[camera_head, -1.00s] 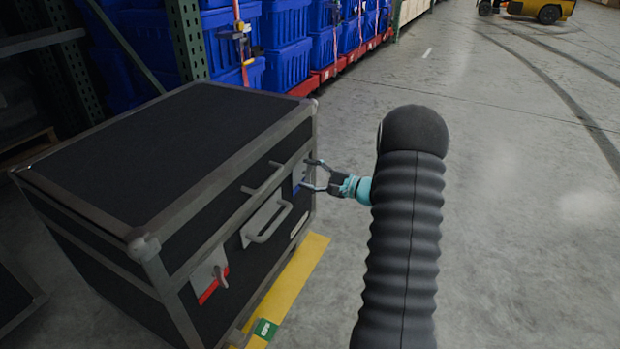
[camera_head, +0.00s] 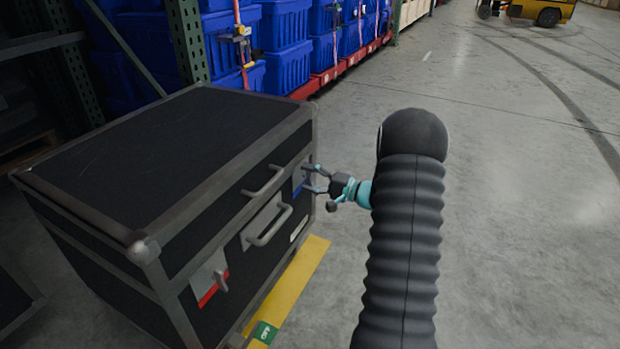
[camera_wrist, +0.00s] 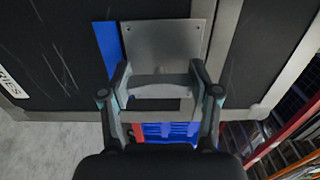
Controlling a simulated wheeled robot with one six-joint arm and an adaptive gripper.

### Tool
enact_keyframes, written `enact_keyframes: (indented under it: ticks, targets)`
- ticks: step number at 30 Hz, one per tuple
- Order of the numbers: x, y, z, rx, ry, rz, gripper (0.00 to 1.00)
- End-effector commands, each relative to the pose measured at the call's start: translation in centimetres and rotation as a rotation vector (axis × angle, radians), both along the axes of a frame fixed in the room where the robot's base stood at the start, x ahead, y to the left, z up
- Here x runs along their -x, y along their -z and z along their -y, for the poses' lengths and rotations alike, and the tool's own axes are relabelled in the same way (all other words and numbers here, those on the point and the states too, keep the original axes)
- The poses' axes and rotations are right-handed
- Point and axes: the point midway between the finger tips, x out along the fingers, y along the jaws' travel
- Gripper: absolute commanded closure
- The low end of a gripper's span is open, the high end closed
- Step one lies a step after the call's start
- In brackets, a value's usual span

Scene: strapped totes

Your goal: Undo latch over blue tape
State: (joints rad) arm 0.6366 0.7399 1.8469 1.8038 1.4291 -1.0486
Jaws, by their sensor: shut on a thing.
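A large black case (camera_head: 140,150) with grey metal edges stands on the floor. On its front, blue tape (camera_head: 298,190) sits beside a grey latch plate near the right end. The blue tape also shows in the wrist view (camera_wrist: 107,48), left of the latch plate (camera_wrist: 165,40). My gripper (camera_head: 311,178) is at this latch, and its fingers (camera_wrist: 160,95) are shut on the grey latch lever (camera_wrist: 160,80) below the plate. Another latch (camera_head: 221,281), over red tape (camera_head: 208,293), is at the front's left end.
Yellow floor tape (camera_head: 290,290) runs along the case's base. Blue totes (camera_head: 285,65) stand behind. The floor to the right is open.

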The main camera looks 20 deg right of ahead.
Motion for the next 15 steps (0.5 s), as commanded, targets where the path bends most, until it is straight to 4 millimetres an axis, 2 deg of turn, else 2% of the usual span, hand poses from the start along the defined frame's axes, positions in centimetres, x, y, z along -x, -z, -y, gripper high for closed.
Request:
enact_keyframes:
  ticks: [7,8,9,10,15]
  targets:
    - [-0.05,-0.04,-0.02,0.002,0.0,0.001,0.73]
    - [-0.05,-0.04,-0.02,0.002,0.0,0.001,0.31]
    - [-0.04,-0.03,-0.02,0.001,0.0,0.001,0.21]
    - [-0.03,-0.03,-0.01,0.001,0.0,0.001,0.13]
    - [0.0,-0.02,0.04,0.0,0.0,0.0,0.12]
